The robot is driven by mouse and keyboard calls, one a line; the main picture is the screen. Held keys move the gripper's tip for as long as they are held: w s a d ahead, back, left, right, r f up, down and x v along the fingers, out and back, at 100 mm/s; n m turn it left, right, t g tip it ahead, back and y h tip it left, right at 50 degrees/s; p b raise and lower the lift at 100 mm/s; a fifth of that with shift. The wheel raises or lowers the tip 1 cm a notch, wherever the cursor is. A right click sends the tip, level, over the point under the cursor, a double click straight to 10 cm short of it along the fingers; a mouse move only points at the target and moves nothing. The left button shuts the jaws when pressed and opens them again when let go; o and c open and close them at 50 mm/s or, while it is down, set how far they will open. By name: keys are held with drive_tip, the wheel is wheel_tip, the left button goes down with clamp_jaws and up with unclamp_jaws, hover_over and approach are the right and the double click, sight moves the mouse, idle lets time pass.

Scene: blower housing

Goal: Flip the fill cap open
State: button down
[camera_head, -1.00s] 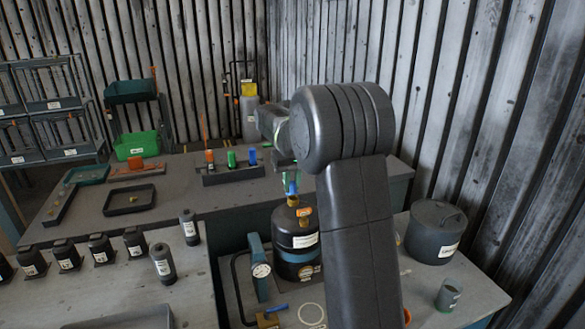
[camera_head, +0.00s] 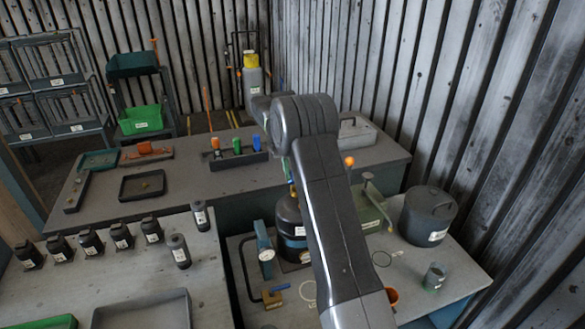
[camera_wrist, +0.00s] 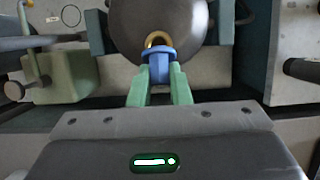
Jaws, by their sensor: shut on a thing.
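The dark round tank (camera_head: 287,222) stands on the lower bench, partly hidden behind my arm. In the wrist view, the tank (camera_wrist: 158,20) fills the top middle, with a yellow-orange ring (camera_wrist: 158,40) at its near side. A blue cap-like piece (camera_wrist: 158,56) sits by this ring; I take it as the fill cap. My gripper (camera_wrist: 158,72) has its two green fingers shut on the blue piece, one on each side. In the head view, my arm hides most of the gripper and the cap. Whether the cap has tilted cannot be told.
A green box (camera_head: 370,208) with a lever stands right of my arm, near a large dark lidded pot (camera_head: 428,217) and a small grey cup (camera_head: 434,276). A blue-framed gauge (camera_head: 264,250) stands close left of the tank. Several small black bottles line the left bench.

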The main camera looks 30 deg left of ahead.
drive_tip(key=shift+w+a+h, duration=0.15)
drive_tip(key=shift+h, duration=0.15)
idle(0.5)
drive_tip(key=c, duration=1.3)
unclamp_jaws()
drive_tip(key=shift+c, duration=0.2)
drive_tip(key=shift+s+d+t+y+b, duration=0.25)
drive_tip(key=shift+d+t+y+b, duration=0.1)
drive_tip(key=shift+y, duration=0.35)
drive_tip(key=shift+s+d+f+t+y+b, duration=0.15)
drive_tip(key=shift+t+y+b, duration=0.4)
drive_tip(key=shift+b, duration=0.6)
drive_tip(key=y+b, duration=0.1)
drive_tip(key=b, duration=0.2)
drive_tip(key=d+t+y+b, duration=0.1)
drive_tip(key=b, duration=0.2)
drive_tip(key=shift+s, duration=0.35)
drive_tip(key=t+y+b, duration=0.1)
drive_tip(key=b, duration=0.3)
drive_tip(key=y+b, duration=0.1)
drive_tip(key=b, duration=0.3)
drive_tip(key=shift+s+d+f+t, duration=0.15)
drive_tip(key=shift+s+d+t, duration=0.15)
drive_tip(key=shift+s+t, duration=0.1)
